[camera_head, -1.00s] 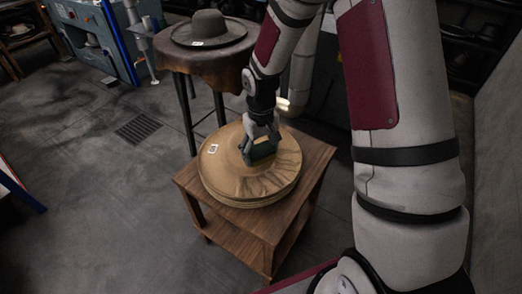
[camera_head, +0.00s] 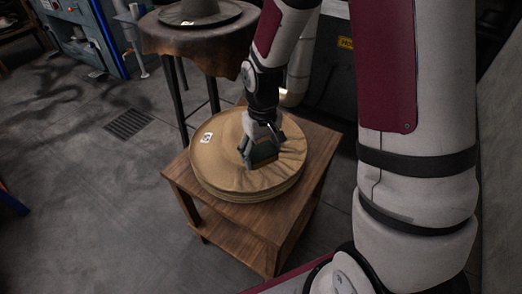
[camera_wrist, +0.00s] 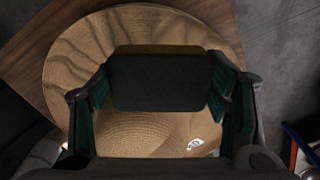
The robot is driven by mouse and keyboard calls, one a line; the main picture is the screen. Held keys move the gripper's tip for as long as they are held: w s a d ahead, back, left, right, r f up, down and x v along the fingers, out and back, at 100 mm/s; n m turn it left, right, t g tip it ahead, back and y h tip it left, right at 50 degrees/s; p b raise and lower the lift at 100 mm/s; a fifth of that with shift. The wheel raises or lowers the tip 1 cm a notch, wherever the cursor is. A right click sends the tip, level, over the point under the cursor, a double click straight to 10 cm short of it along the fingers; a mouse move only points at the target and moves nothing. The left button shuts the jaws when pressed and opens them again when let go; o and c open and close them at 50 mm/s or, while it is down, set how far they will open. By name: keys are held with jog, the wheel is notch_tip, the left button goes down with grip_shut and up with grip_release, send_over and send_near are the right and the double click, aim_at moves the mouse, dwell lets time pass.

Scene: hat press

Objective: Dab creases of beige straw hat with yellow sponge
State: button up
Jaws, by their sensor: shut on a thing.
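The beige straw hat (camera_head: 222,168) lies on a small wooden table, round and wide, with a white tag on its left side and darker crease lines on its right and near parts. It also fills much of the wrist view (camera_wrist: 70,62). My gripper (camera_head: 262,153) points down over the middle of the hat, shut on the sponge (camera_wrist: 160,82). The sponge shows a dark green face with a thin yellow strip along its far edge. It is at or just above the hat; I cannot tell whether it touches. The sponge hides part of the hat.
The wooden table (camera_head: 232,222) has bare edges around the hat. A dark hat (camera_head: 200,12) sits on a leather-covered round stand (camera_head: 190,45) behind it. A grey machine stands behind at the right. Open floor with a drain grate (camera_head: 129,123) lies to the left.

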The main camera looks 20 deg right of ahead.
aim_at(262, 178)
jog(key=shift+f+b, duration=2.9)
jog(key=shift+f, duration=0.9)
jog(key=shift+f+b, duration=0.35)
jog(key=shift+f, duration=0.2)
jog(key=shift+r, duration=0.1)
notch_tip(262, 178, up, 14)
jog(key=p, duration=1)
jog(key=shift+p, duration=0.4)
